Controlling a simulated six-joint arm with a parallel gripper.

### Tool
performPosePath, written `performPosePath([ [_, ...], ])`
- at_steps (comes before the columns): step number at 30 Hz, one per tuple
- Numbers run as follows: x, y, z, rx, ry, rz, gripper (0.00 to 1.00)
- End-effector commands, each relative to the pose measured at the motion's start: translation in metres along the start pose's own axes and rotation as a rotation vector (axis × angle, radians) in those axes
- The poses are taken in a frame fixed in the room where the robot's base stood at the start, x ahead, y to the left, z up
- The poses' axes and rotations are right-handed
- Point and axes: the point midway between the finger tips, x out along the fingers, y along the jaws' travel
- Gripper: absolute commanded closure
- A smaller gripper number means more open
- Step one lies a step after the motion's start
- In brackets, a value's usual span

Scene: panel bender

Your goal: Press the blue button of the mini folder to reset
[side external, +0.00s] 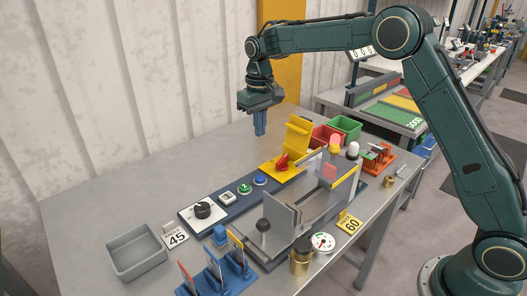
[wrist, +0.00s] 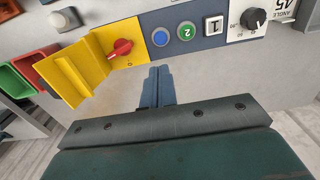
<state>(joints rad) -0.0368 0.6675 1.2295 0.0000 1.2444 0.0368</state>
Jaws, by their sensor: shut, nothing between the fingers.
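The blue button (side external: 260,180) sits on the dark control strip (side external: 229,206), between a green button (side external: 244,189) and the yellow box with a red switch (side external: 281,163). In the wrist view the blue button (wrist: 160,38) lies beyond my fingertips, beside the green button (wrist: 186,31) marked 2. My gripper (side external: 260,132) points down, with blue fingers shut and empty, in the air above the table behind the strip. In the wrist view my gripper (wrist: 159,70) shows its fingers together, apart from the button.
The yellow box's raised lid (side external: 298,133) stands beside the red switch. The mini folder's metal plates and clear guard (side external: 341,180) stand in front of the strip. A grey tray (side external: 136,252) is at left; red and green bins (side external: 346,127) are behind right. The table behind the strip is clear.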

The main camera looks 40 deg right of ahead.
Motion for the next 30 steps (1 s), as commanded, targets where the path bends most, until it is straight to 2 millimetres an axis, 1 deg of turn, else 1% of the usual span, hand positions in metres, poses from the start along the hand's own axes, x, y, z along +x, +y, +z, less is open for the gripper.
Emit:
performPosePath([
  [11, 0.001, 0.0, 0.0, 0.0, -0.001, 0.0, 1.0],
  [17, 0.012, 0.0, 0.0, 0.0, -0.002, 0.0, 1.0],
  [23, 0.034, 0.0, 0.001, 0.0, -0.004, 0.0, 1.0],
  [30, 0.071, 0.0, 0.001, 0.0, -0.005, 0.0, 1.0],
])
